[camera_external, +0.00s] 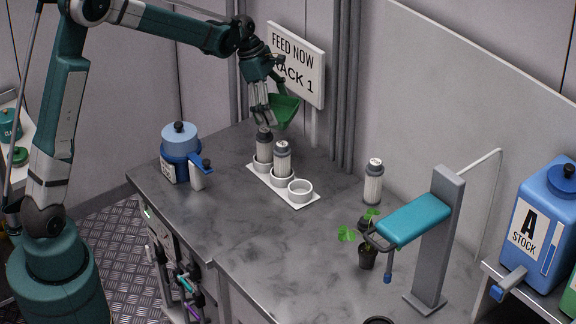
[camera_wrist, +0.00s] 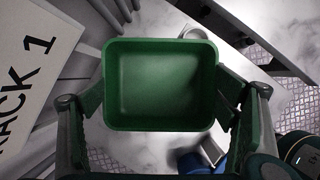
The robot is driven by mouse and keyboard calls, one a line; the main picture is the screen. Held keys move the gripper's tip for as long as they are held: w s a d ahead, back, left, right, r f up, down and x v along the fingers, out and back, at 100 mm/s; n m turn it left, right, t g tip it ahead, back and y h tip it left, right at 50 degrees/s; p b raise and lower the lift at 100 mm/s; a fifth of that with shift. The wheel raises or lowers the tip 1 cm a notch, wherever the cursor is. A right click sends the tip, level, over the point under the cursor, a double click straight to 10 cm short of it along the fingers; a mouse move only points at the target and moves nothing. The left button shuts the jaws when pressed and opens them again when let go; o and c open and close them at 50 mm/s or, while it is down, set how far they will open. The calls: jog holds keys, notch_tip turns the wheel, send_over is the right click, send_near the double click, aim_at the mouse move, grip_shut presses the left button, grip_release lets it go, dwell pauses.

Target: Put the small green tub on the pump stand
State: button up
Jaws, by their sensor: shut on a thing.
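The small green tub (camera_external: 287,112) is square and empty inside. My gripper (camera_external: 277,100) is shut on it and holds it in the air in front of the wall sign, above the far end of the worktop. In the wrist view the tub (camera_wrist: 160,85) fills the middle, with a finger at each side wall and its open top towards the camera. Which thing is the pump stand is not labelled. A grey post (camera_external: 438,240) with a teal block (camera_external: 412,221) and a thin white tube stands at the right of the worktop, well away from the tub.
Below the tub, a white rack (camera_external: 310,203) carries two grey-capped bottles and an empty cup. A blue pot (camera_external: 181,148) is left. Another bottle (camera_external: 373,182) and a potted plant (camera_external: 367,257) stand near the post. The blue stock tank (camera_external: 545,210) is far right.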

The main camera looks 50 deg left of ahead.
jog(key=a+n+b, duration=0.2)
jog(key=a+n, duration=0.1)
jog(key=a, duration=1.8)
send_over(247, 142)
jog(key=s+a, duration=0.1)
notch_tip(247, 142, down, 10)
jog(key=shift+a+f+t+y, duration=0.1)
jog(key=shift+f+t+y, duration=0.3)
jog(key=shift+f, duration=0.2)
jog(key=shift+f, duration=3.1)
jog(key=shift+f+b, duration=0.4)
jog(key=shift+f, duration=1.5)
jog(key=shift+f, duration=0.15)
jog(key=o, duration=0.8)
